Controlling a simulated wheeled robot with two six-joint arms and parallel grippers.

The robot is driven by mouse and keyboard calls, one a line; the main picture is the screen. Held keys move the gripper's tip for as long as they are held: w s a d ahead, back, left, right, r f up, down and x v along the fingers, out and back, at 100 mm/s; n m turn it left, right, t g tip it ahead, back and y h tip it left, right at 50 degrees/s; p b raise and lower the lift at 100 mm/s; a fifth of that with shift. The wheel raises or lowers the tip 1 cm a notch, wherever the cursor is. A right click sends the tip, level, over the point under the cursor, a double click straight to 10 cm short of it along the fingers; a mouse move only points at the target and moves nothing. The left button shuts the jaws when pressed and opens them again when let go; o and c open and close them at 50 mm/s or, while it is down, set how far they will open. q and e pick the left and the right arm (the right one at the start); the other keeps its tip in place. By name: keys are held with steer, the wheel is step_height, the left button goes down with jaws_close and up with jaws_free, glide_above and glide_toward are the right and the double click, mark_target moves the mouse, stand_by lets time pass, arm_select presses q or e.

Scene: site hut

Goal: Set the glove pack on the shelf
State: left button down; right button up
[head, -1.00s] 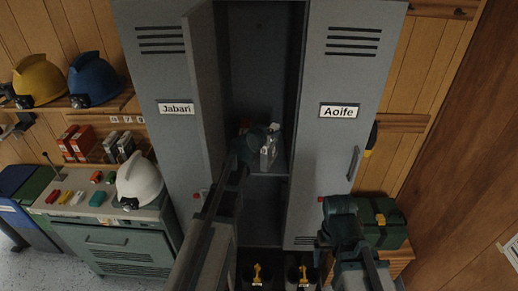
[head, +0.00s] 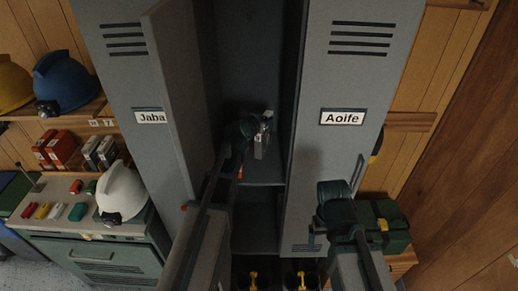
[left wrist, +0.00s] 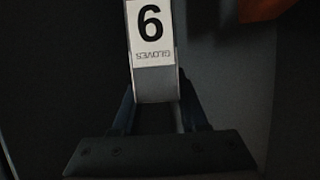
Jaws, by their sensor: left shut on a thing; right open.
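The glove pack (head: 261,146) is a small light box inside the open middle locker. My left gripper (head: 254,128) is shut on it, and the arm partly hides both. In the left wrist view the pack (left wrist: 152,45) stands between the fingers, its white label with a number and "GLOVES" upside down. The locker shelf (head: 265,183) is a grey board below the pack in the head view. I cannot tell whether the pack touches it. My right gripper (head: 335,192) is open and empty, in front of the Aoife locker door.
A small orange thing (head: 240,171) shows near the shelf, blurred also in the left wrist view (left wrist: 262,8). A white helmet (head: 122,190) sits on the left cabinet.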

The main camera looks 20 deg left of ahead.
mark_target(264, 138)
arm_select(q)
step_height(264, 138, down, 5)
steer(key=b, duration=0.4)
steer(key=shift+w+f, duration=0.1)
steer(key=shift+f, duration=0.1)
steer(key=shift+f+b, duration=0.1)
steer(key=shift+b, duration=0.25)
step_height(264, 138, down, 4)
steer(key=b, duration=0.3)
steer(key=shift+r, duration=0.25)
steer(key=shift+f+b, duration=0.2)
steer(key=shift+b, duration=0.2)
steer(key=shift+c, duration=2.2)
jaws_free()
steer(key=shift+r, duration=0.2)
